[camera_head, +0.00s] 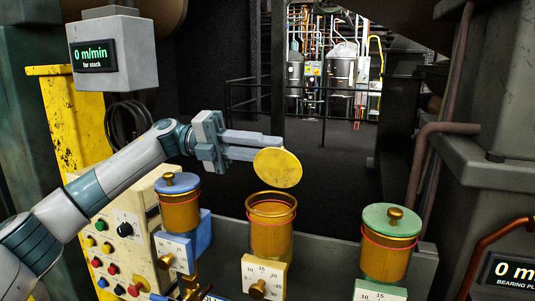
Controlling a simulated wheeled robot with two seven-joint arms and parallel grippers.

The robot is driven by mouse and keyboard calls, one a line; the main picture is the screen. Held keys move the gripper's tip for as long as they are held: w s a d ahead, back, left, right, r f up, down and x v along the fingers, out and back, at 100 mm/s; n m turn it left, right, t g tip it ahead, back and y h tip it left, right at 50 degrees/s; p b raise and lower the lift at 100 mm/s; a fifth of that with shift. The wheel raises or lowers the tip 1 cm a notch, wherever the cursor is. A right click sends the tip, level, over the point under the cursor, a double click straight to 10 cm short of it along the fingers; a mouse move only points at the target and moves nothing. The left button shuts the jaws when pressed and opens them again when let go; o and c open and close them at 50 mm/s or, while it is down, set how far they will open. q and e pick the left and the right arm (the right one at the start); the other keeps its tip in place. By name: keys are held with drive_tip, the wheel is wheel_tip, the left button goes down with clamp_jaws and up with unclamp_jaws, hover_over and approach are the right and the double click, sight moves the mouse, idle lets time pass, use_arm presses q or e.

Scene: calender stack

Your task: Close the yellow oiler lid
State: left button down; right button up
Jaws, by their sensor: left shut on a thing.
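The yellow oiler (271,238) stands in the middle of the row, an amber cup with a red ring near its open top. Its round yellow lid (279,169) is apart from the cup, tilted with its flat face toward the camera, above the cup's rim. My left gripper (262,148) comes in from the left and is shut on the yellow lid, with its fingers at the lid's upper left edge. The lid's knob is hidden from this side. My right gripper does not show.
A blue-lidded oiler (179,205) stands to the left and a green-lidded oiler (387,250) to the right, both covered. A control panel (117,245) with buttons is at the lower left. A display box (113,53) hangs above. Pipes and machine housing (492,120) fill the right.

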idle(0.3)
